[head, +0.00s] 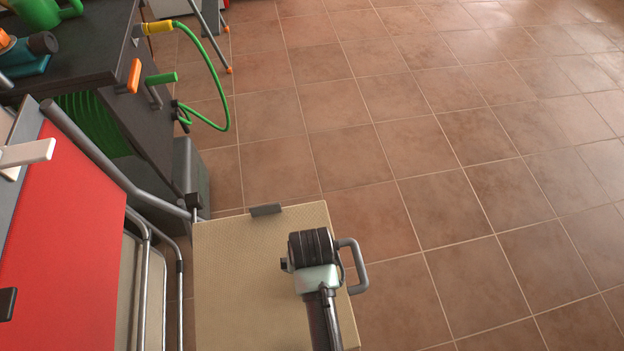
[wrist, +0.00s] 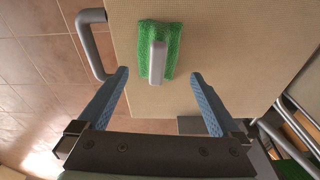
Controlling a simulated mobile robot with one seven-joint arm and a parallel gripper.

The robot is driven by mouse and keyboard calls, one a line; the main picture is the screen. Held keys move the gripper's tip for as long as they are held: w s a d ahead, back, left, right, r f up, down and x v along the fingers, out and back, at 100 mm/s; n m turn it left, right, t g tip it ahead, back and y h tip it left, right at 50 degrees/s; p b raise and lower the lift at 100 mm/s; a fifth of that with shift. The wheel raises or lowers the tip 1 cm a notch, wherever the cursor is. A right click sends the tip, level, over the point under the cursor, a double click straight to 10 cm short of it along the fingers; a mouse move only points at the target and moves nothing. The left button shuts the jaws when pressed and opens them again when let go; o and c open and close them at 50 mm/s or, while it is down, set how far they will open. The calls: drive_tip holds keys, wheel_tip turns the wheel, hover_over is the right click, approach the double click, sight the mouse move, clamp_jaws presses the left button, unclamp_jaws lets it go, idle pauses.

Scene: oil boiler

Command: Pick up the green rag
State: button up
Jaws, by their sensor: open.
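In the wrist view, a green rag (wrist: 171,38), fuzzy and roughly rectangular, lies on a beige textured surface (wrist: 225,50). A pale grey bar-like piece (wrist: 157,62) lies over its middle. My gripper (wrist: 160,76) is open and empty, with its two blue-grey fingers apart, one to the left and one to the right of the rag's near end. I cannot tell the height of the fingers above the surface. In the head view my wrist hangs over the beige surface (head: 235,265), and the rag is hidden.
A grey handle (head: 355,267) stands out at the beige surface's right edge. To the left are a red panel (head: 65,240), metal tube frames (head: 150,270) and a dark bench (head: 85,45) with a green hose (head: 222,90). The tiled floor (head: 480,130) at right is clear.

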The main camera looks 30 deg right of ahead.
drive_tip(key=f+b, duration=0.1)
drive_tip(key=f, duration=0.3)
drive_tip(key=f+b, duration=0.1)
drive_tip(key=f, duration=0.1)
drive_tip(key=shift+w+d+b, duration=0.2)
drive_tip(key=shift+d+b, duration=0.1)
drive_tip(key=shift+d, duration=0.05)
drive_tip(key=shift+r, duration=0.1)
drive_tip(key=shift+r, duration=0.1)
drive_tip(key=c, duration=1.2)
